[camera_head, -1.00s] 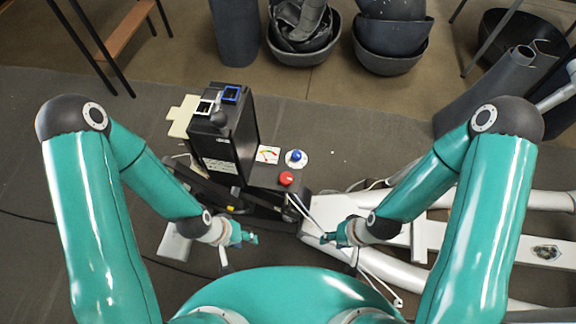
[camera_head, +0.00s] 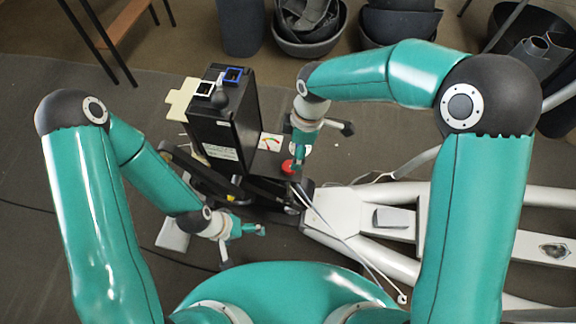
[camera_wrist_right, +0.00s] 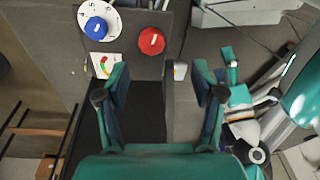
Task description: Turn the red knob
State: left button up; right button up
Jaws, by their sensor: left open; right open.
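The red knob (camera_head: 289,166) sits on the dark panel beside the black box, partly hidden by my right gripper in the head view. In the right wrist view the red knob (camera_wrist_right: 151,41) shows fully, beyond and between my open right fingers (camera_wrist_right: 160,82), apart from both of them. My right gripper (camera_head: 298,160) hangs over the panel at the knob in the head view. My left gripper (camera_head: 252,230) is open and empty at the lower middle, left of the white frame.
A blue knob (camera_wrist_right: 96,28) on a white dial and a coloured gauge (camera_wrist_right: 106,65) lie left of the red knob. The black box (camera_head: 222,125) stands tall beside the panel. White frame tubes (camera_head: 400,210) lie to the right. Dark bowls stand at the back.

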aim_at(289, 166)
notch_tip(289, 166, up, 8)
jog(key=w+a+f+n+h, duration=0.1)
jog(key=a+n+h, duration=0.1)
jog(key=n, duration=0.2)
jog(key=shift+t, duration=0.3)
notch_tip(289, 166, down, 16)
jog(key=shift+r+b, duration=0.1)
jog(key=shift+b, duration=0.5)
jog(key=shift+a, duration=0.1)
jog(key=c, duration=1.1)
jog(key=shift+c, duration=0.2)
